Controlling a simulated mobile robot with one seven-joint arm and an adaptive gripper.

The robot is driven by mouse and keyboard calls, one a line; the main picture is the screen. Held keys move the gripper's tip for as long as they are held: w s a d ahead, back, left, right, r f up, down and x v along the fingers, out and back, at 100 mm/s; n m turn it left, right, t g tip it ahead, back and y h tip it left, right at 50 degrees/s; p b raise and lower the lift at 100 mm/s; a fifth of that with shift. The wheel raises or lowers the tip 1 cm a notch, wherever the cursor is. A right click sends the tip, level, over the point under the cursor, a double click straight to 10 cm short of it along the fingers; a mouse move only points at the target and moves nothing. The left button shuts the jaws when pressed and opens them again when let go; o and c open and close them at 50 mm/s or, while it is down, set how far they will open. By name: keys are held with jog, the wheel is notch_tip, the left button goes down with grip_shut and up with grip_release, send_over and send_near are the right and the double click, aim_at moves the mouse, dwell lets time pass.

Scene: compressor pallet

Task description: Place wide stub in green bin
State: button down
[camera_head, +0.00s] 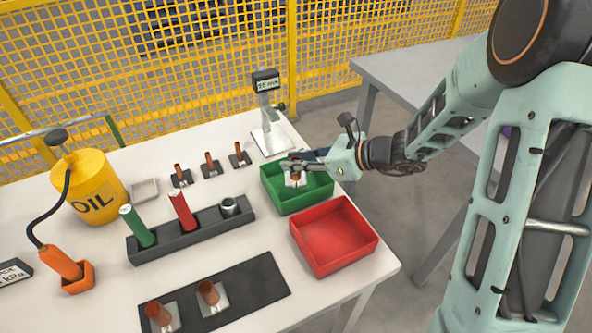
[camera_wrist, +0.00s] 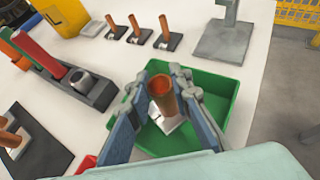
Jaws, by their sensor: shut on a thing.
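The green bin (camera_head: 297,199) stands at the right side of the table, and in the wrist view its rim (camera_wrist: 222,84) surrounds the gripper's jaws. My gripper (camera_head: 294,167) is over the bin, shut on a copper-coloured stub (camera_wrist: 163,98) with a pale square base. In the wrist view the stub stands between the two blue-padded fingers (camera_wrist: 160,105), with its open tube end toward the camera. The stub's base (camera_wrist: 168,123) shows inside the bin's outline; I cannot tell whether it touches the floor of the bin. In the head view the stub is partly hidden by the gripper.
A red bin (camera_head: 334,236) stands in front of the green bin. A gauge stand (camera_head: 269,140) is behind it. Several small stubs (camera_head: 210,164) stand to the left, and two larger stubs (camera_head: 209,293) stand on a dark mat. A rack (camera_head: 192,232) holds green and red handles.

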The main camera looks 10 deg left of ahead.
jog(key=shift+w+f, duration=0.25)
jog(key=shift+f, duration=0.15)
jog(key=shift+f+b, duration=0.5)
jog(key=shift+f, duration=0.85)
jog(key=shift+f, duration=0.25)
jog(key=c, duration=1.7)
grip_release()
jog(key=shift+r, duration=0.1)
jog(key=shift+c, duration=0.2)
jog(key=shift+s+d+r, duration=0.1)
jog(key=shift+d+r, duration=0.2)
jog(key=shift+r, duration=0.05)
jog(key=p+v, duration=0.2)
jog(key=v, duration=0.9)
jog(key=shift+d, duration=0.2)
